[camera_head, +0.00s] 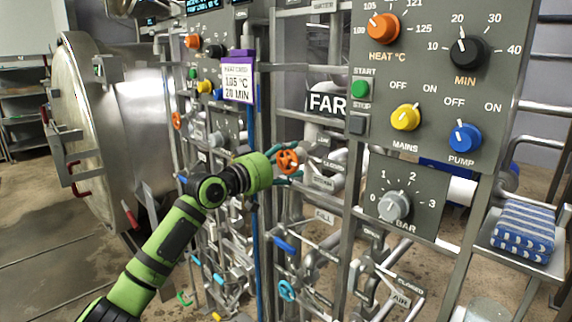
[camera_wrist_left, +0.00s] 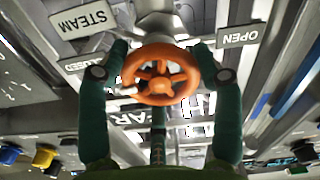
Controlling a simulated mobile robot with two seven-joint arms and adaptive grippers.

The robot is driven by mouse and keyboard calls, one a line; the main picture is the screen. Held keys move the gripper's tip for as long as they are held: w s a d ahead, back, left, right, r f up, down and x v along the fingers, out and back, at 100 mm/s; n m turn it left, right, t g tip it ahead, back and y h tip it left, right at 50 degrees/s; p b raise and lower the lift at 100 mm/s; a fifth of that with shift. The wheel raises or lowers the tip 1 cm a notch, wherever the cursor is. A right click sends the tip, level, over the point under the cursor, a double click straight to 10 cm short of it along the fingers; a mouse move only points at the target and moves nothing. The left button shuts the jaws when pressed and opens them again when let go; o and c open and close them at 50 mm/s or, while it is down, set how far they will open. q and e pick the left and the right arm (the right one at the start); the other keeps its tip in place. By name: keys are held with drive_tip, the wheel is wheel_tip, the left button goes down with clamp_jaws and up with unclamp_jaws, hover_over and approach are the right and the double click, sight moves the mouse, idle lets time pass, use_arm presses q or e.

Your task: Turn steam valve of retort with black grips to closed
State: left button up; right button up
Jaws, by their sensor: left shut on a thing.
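An orange steam valve handwheel (camera_head: 288,161) sits on the pipework in the middle of the head view. It fills the centre of the left wrist view (camera_wrist_left: 160,75), where STEAM (camera_wrist_left: 84,20) and OPEN (camera_wrist_left: 237,36) tags show upside down. A partly hidden CLOSED tag (camera_wrist_left: 82,64) is on the left. My left gripper (camera_head: 278,166) is shut on this wheel, with dark green fingers on both sides of its rim. The retort (camera_head: 90,120) at the left of the head view shows red grips; no black grips are clearly visible. My right gripper is out of view.
A control panel (camera_head: 440,85) with knobs and a BAR dial (camera_head: 394,207) stands on the right. A second orange wheel (camera_head: 177,120) is farther back. Frames and pipes crowd around the wheel. Blue-striped cloth (camera_head: 524,230) lies on a shelf. Floor is open at lower left.

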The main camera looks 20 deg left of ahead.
use_arm(q)
drive_tip(key=shift+d+f, duration=0.15)
drive_tip(key=shift+f, duration=0.45)
drive_tip(key=o, duration=1.1)
drive_tip(key=shift+c, duration=0.2)
drive_tip(key=shift+o, duration=0.5)
drive_tip(key=shift+r, duration=0.2)
drive_tip(key=shift+r, duration=0.1)
drive_tip(key=v, duration=1.2)
